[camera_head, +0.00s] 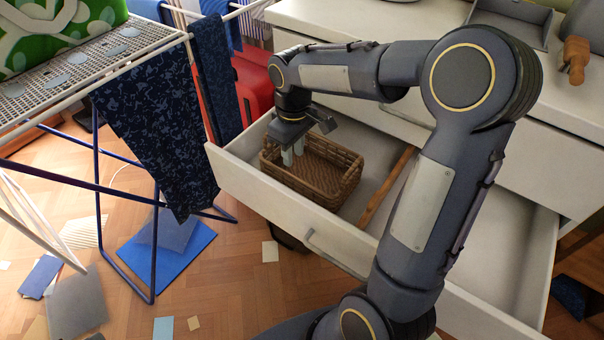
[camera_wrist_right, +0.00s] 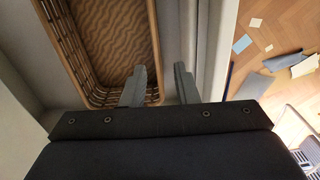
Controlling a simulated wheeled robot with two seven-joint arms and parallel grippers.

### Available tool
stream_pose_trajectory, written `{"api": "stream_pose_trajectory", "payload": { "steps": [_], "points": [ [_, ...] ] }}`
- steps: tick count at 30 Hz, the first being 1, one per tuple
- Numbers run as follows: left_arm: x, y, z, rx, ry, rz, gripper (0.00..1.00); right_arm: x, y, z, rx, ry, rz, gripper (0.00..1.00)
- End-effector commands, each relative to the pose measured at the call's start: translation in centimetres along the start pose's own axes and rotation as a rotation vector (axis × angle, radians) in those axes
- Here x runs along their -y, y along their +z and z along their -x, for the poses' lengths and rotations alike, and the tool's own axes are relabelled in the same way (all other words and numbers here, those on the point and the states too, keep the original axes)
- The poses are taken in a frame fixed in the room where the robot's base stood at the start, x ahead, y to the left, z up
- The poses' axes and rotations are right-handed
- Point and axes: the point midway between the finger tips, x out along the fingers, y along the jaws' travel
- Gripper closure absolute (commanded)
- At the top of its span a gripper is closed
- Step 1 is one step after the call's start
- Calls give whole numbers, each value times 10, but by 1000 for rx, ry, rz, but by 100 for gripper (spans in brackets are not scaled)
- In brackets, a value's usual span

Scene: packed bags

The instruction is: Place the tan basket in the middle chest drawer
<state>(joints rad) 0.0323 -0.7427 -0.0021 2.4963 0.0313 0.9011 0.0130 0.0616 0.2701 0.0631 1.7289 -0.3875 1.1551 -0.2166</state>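The tan woven basket (camera_head: 338,177) sits upright inside the open chest drawer (camera_head: 275,205), at its left end. It looks empty. My right gripper (camera_head: 293,152) points down at the basket's left part. In the right wrist view, my right gripper (camera_wrist_right: 160,82) has its fingers apart. One finger is over the inner side of the basket (camera_wrist_right: 115,30) and the other is outside, by the drawer wall, with the rim between them. I see a clear gap at the outer finger. My left gripper is not in view.
A wooden stick-like piece (camera_head: 388,186) lies in the drawer right of the basket. A drying rack with dark patterned cloth (camera_head: 160,130) stands close to the drawer's left. The white chest top (camera_head: 400,22) holds a grey tray (camera_head: 510,20). Papers litter the floor.

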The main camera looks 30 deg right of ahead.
Motion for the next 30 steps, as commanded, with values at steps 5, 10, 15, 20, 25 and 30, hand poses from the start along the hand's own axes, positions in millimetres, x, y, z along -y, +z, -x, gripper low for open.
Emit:
{"api": "stream_pose_trajectory", "payload": {
  "steps": [5, 10, 15, 20, 25, 30],
  "points": [
    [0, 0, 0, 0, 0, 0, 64, 27, 51, 35, -133, -41, -124, 73],
    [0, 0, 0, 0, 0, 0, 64, 73, 112, 50, -308, -125, -296, 73],
    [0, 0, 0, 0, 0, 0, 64, 112, 150, 44, -447, -210, -433, 73],
    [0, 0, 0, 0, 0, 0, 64, 130, 164, 36, -511, -257, -496, 73],
    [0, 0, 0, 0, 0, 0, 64, 134, 166, 34, -521, -267, -509, 73],
    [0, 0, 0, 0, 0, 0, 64, 133, 166, 34, -520, -266, -507, 73]
  ]
}}
